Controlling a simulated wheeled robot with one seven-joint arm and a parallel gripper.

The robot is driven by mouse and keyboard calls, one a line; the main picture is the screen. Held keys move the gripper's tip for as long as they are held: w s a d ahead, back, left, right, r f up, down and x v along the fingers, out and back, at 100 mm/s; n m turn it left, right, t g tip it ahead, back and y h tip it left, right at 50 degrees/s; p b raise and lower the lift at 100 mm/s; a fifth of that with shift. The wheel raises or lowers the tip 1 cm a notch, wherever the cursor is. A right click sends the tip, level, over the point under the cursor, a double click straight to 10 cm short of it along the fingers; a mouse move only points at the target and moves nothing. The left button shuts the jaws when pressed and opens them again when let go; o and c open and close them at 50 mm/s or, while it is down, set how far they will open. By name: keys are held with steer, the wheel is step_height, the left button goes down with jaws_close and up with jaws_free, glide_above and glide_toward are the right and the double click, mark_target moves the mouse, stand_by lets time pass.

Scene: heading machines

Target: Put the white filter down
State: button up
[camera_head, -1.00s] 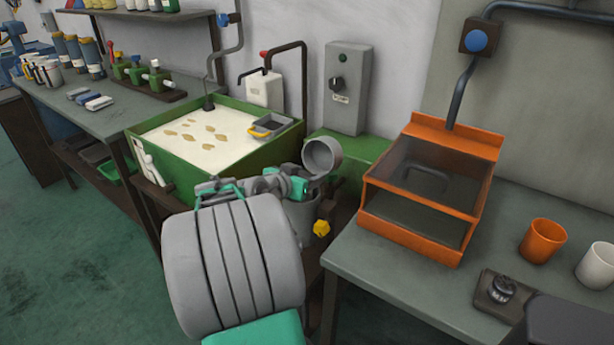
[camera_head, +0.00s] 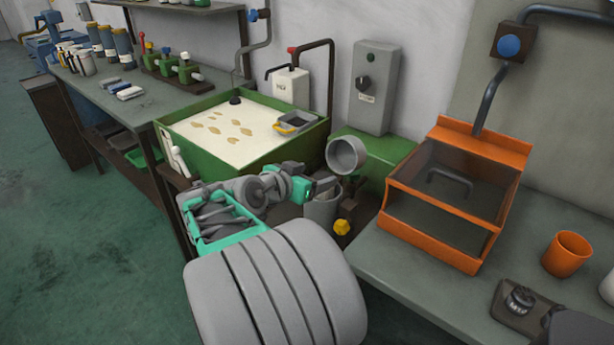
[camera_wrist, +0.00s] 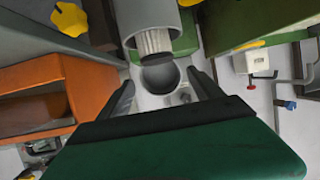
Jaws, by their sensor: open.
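The white filter (camera_wrist: 152,41) is pleated, with a dark end cap. In the wrist view it sits partly inside the mouth of a grey cylindrical housing (camera_wrist: 143,12). My gripper (camera_wrist: 161,77) is open, its two dark fingers spread to either side, with the filter's capped end just beyond the fingertips. I cannot tell whether a finger touches it. In the head view the grey housing (camera_head: 320,209) stands upright below my gripper (camera_head: 322,186), and my wrist hides the filter there. A round grey cup-shaped part (camera_head: 345,154) is tilted open above the housing.
An orange-framed box (camera_head: 455,195) stands on the grey bench to the right. A green tank (camera_head: 215,165) of pale liquid lies behind my arm. A yellow knob (camera_head: 342,227) sits beside the housing. A grey control box (camera_head: 374,87) rises behind. Open floor lies left.

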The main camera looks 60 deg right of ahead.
steer(key=w+a+f+n+t+y, duration=0.25)
steer(key=w+a+f+n, duration=0.2)
steer(key=a, duration=0.45)
steer(key=w+a+f+n+t+y, duration=0.25)
steer(key=w+a+y, duration=0.2)
steer(key=a, duration=0.35)
steer(key=s+a+f+n+y, duration=0.1)
steer(key=a+n, duration=0.3)
steer(key=a, duration=0.4)
steer(key=s+a+f+n+g+y, duration=0.1)
steer(key=a+f+n+y, duration=0.1)
steer(key=a, duration=0.7)
steer(key=s+a+f+n+g+y, duration=0.1)
steer(key=a+f+n+y, duration=0.1)
steer(key=a+n, duration=0.4)
steer(key=a+y, duration=0.1)
steer(key=a, duration=0.1)
steer(key=shift+a+y, duration=0.3)
steer(key=shift+a, duration=0.05)
steer(key=shift+f, duration=0.1)
